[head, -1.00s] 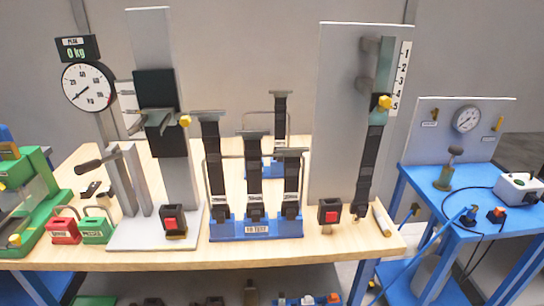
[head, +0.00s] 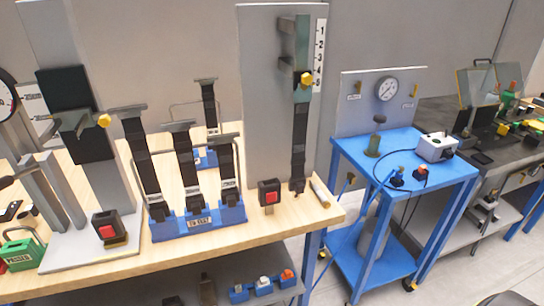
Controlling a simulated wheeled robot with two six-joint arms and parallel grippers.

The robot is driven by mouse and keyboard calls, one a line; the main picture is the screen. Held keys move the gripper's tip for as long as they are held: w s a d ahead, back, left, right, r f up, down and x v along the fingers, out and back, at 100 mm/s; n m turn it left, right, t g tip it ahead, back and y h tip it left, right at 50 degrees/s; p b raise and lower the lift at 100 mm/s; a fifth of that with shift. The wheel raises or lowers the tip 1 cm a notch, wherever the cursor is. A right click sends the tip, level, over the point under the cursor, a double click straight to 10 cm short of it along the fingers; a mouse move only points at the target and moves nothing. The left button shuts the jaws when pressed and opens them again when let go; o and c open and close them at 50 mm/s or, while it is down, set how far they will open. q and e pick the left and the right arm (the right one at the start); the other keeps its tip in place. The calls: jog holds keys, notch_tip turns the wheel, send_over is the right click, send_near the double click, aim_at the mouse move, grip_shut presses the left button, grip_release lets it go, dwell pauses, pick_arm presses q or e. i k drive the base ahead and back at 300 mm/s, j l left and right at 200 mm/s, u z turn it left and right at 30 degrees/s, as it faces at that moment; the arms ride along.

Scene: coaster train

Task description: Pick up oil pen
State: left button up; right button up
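A slim, pale pen-like cylinder (head: 319,194) lies near the right end of the wooden table in the head view. It looks like the oil pen, though no label is readable at this size. It rests on the tabletop just right of the upright grey panel (head: 262,110). Neither of my grippers shows in the head view.
A red-button box (head: 269,193) stands left of the pen. A blue rack (head: 200,222) with several black straps sits on the wooden table (head: 280,222). A blue cart (head: 405,160) with a gauge panel (head: 372,97) is to the right, with floor between. A dark bench (head: 450,170) lies farther right.

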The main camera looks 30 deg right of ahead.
aim_at(325, 202)
jog(key=z, duration=1.25)
